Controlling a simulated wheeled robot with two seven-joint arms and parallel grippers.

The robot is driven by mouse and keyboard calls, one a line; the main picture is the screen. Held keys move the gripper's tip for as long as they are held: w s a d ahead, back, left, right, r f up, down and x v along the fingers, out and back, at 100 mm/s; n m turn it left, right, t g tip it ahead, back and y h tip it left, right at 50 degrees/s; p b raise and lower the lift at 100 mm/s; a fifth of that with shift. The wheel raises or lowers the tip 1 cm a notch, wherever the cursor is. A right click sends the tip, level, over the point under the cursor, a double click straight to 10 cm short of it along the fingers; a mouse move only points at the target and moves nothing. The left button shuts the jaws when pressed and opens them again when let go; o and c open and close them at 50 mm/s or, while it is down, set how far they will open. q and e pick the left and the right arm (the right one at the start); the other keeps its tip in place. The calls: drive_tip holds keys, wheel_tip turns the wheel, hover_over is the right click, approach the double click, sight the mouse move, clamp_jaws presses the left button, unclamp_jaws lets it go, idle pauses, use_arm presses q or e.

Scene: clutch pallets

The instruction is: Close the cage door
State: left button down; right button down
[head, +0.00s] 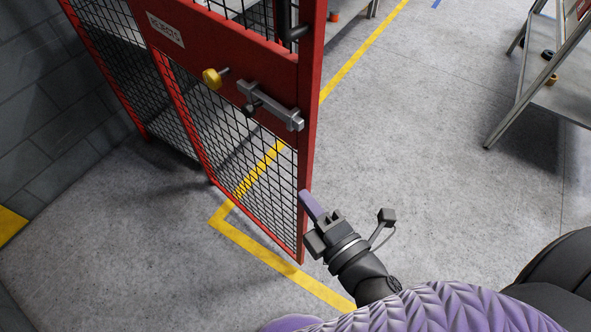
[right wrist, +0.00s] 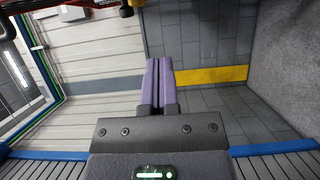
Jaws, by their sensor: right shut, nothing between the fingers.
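The cage door (head: 238,133) is a red frame with black wire mesh and stands upright in the head view. Its free right edge has open floor beyond it and meets no post that I can see, so the door stands open. It carries a yellow knob (head: 211,78) and a grey sliding latch bar (head: 270,106). My right gripper (head: 306,196) is at the lower part of that free edge, its purple fingers shut and empty. I cannot tell whether they touch the door. The right wrist view also shows the shut fingers (right wrist: 158,72). My left gripper is out of view.
Another red mesh cage panel (head: 113,62) stands at the left, near a grey block wall (head: 45,95). A yellow floor line (head: 262,252) runs under the door. A metal shelf rack (head: 553,95) stands at the upper right. The floor between door and rack is clear.

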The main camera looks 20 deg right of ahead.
sight(293, 145)
drive_tip(key=shift+w+d+r+p, duration=0.15)
drive_tip(key=shift+w+d, duration=0.1)
drive_tip(key=shift+w, duration=1.75)
drive_tip(key=shift+w+d+f+p, duration=0.1)
drive_tip(key=shift+w+d+p, duration=0.1)
drive_tip(key=shift+w, duration=1.85)
drive_tip(key=shift+w+d+r+p, duration=0.1)
drive_tip(key=shift+w+d, duration=0.15)
drive_tip(key=shift+w, duration=1.75)
